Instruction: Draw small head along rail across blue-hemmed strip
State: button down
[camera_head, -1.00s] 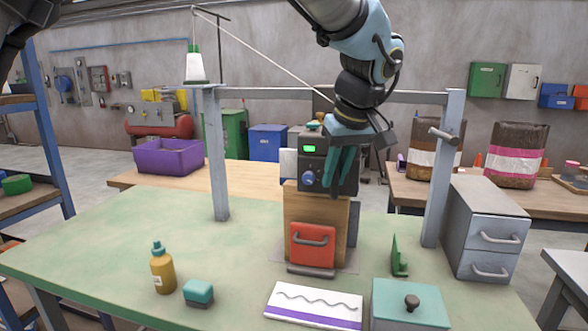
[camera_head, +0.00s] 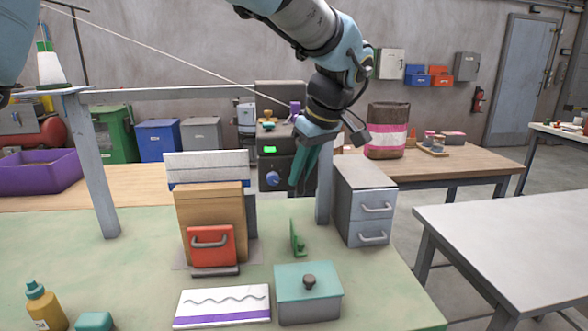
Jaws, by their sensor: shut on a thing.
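The small dark head (camera_head: 276,160), with a green display and blue knob, sits on the rail (camera_head: 165,93) near its right post. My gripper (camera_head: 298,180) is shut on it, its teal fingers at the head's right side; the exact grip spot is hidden. The white strip with a blue lower hem (camera_head: 208,167) stands upright above a wooden block (camera_head: 210,210) with a red handled front. The head is at the strip's right end, and most of the strip shows clear of it. A pale thread runs from the white cone (camera_head: 50,68) toward the head.
A grey drawer cabinet (camera_head: 364,203) stands just right of the right post. On the green table are a teal-lidded box (camera_head: 308,295), a purple-edged card (camera_head: 222,304), a green bracket (camera_head: 298,238), a yellow bottle (camera_head: 45,305) and a teal block (camera_head: 94,321).

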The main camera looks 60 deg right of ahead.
jog(key=shift+s+d+r, duration=0.15)
jog(key=shift+s+d, duration=0.1)
jog(key=shift+s, duration=0.35)
jog(key=c, duration=1.1)
grip_release()
jog(key=shift+s+d, duration=0.15)
jog(key=o, duration=0.3)
jog(key=shift+w, duration=0.2)
jog(key=b+v, duration=0.2)
jog(key=v, duration=0.8)
jog(key=shift+a+r, duration=0.2)
jog(key=shift+r, duration=0.1)
jog(key=shift+s, duration=0.15)
